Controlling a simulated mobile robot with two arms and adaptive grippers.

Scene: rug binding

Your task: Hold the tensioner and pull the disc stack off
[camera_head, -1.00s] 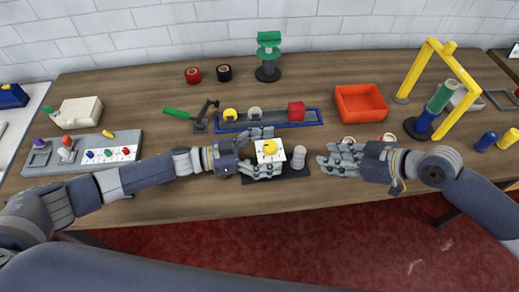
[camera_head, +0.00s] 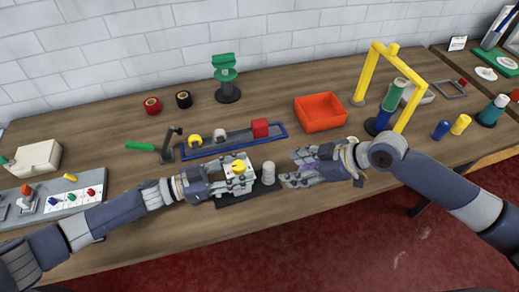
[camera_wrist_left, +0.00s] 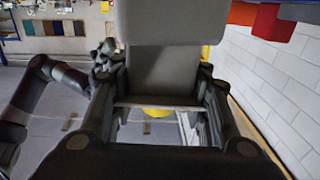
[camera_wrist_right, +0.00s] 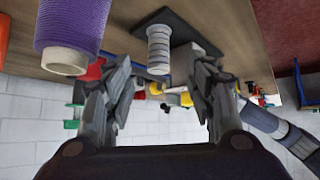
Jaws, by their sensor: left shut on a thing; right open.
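The tensioner (camera_head: 238,185) is a whitish block with a yellow knob (camera_head: 238,166) on a dark base plate (camera_head: 240,200). My left gripper (camera_head: 236,180) is shut on it, and the fingers partly hide it. The knob shows between the fingers in the left wrist view (camera_wrist_left: 157,112). The disc stack (camera_head: 268,173), a pale grey ribbed cylinder, stands upright beside the tensioner, to its right. My right gripper (camera_head: 292,168) is open and empty just right of the stack, apart from it. In the right wrist view the disc stack (camera_wrist_right: 159,48) appears beyond and between the open fingers.
A purple spool (camera_wrist_right: 70,30) is close beside my right fingers. A blue tray (camera_head: 235,140) with a red cube (camera_head: 260,128) lies behind the tensioner. An orange bin (camera_head: 320,113) and a yellow frame (camera_head: 362,75) stand at back right. The table's front strip is clear.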

